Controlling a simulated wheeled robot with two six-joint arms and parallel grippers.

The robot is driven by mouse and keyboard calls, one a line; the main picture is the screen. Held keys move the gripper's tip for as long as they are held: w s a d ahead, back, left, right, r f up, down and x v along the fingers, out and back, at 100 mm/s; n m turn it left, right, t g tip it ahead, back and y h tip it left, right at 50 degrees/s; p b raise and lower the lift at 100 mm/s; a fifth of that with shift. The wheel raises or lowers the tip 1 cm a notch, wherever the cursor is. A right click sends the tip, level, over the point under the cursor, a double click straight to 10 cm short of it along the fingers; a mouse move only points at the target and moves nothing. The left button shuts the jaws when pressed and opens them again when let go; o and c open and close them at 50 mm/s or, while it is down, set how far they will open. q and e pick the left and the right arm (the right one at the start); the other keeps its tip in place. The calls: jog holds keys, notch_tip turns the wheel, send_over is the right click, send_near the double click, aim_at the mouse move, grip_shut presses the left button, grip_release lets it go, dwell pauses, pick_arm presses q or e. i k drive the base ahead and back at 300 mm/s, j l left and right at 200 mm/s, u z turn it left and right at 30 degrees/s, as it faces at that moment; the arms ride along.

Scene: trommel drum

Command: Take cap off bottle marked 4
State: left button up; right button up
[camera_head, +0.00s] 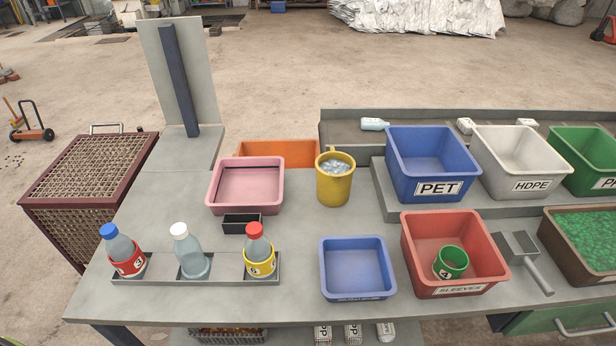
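Three clear bottles stand in a grey tray (160,281) at the left front of the table. The middle bottle (191,256) has a white cap (180,230) and no sleeve. The right bottle (258,245) has a red cap (254,229) and a yellow sleeve (260,264) with a number I cannot read surely. A green sleeve (451,262) that seems marked 4 lies in the red SLEEVES bin (459,291). Neither gripper is in view.
Behind the bottles are a small black box (241,224), a pink bin (246,207) and a yellow mug (334,185). An empty blue bin (357,290) stands right of them. PET (437,187), HDPE (525,186) and green bins (590,160) stand behind right. Bare table lies between bottle tray and blue bin.

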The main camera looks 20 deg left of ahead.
aim_at(187, 252)
jog(key=u, duration=1.4)
